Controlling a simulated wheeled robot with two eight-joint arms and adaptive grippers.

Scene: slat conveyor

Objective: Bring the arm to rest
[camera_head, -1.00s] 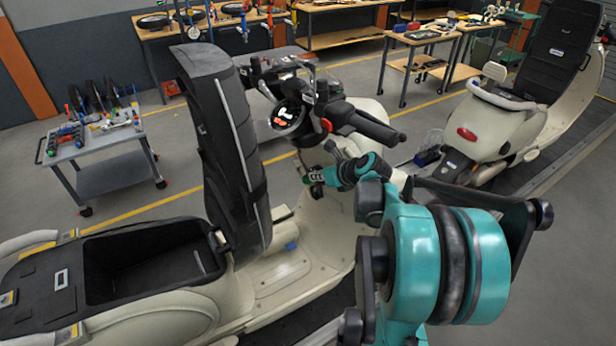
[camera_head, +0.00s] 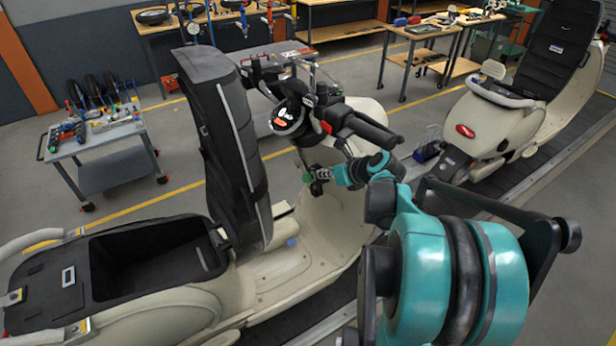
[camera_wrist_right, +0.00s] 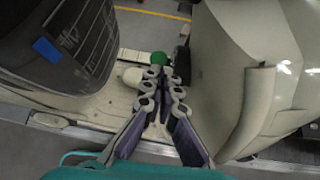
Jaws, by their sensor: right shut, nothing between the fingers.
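My right arm (camera_head: 450,265) reaches in from the lower right, over the cream scooter (camera_head: 290,268). My right gripper (camera_head: 318,181) is shut with nothing held, in the gap between the raised black seat (camera_head: 232,150) and the front shield below the handlebar (camera_head: 362,128). In the right wrist view the gripper's fingers (camera_wrist_right: 165,85) meet above the footboard, with the seat (camera_wrist_right: 75,40) on the left and the cream shield (camera_wrist_right: 235,85) on the right. A small green round thing (camera_wrist_right: 160,58) shows by the fingertips; I cannot tell what it is. My left gripper is not in view.
A second cream scooter (camera_head: 480,125) stands behind at the right on the slat conveyor (camera_head: 560,140). A grey tool cart (camera_head: 95,140) stands at the left; workbenches (camera_head: 425,35) line the back. Open floor lies between them.

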